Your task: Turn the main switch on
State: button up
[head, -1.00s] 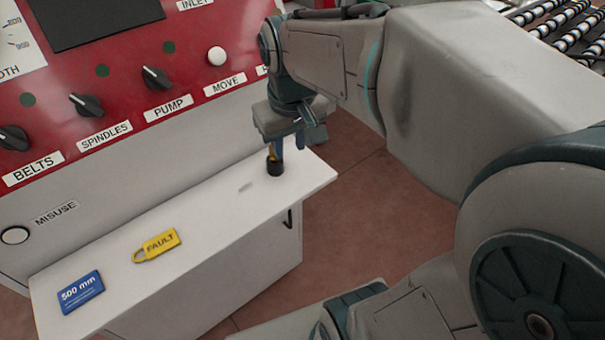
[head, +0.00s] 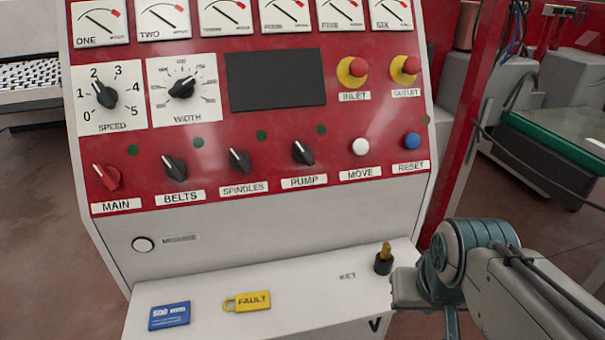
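The main switch (head: 106,177) is a red knob above the MAIN label at the lower left of the red panel. Its pointer tilts up and to the left. The round lamp (head: 133,150) above it is dark green and looks unlit. My gripper (head: 402,289) is at the lower right of the head view, over the right end of the white ledge, far from the main switch. It is just right of a black and brass key (head: 383,260) standing upright. Its fingers cannot be made out, so whether it is open or shut does not show.
Black BELTS (head: 175,167), SPINDLES (head: 239,160) and PUMP (head: 303,152) knobs lie right of the main switch. The space before the panel is clear.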

aim_at(108, 176)
jog(key=u, duration=1.8)
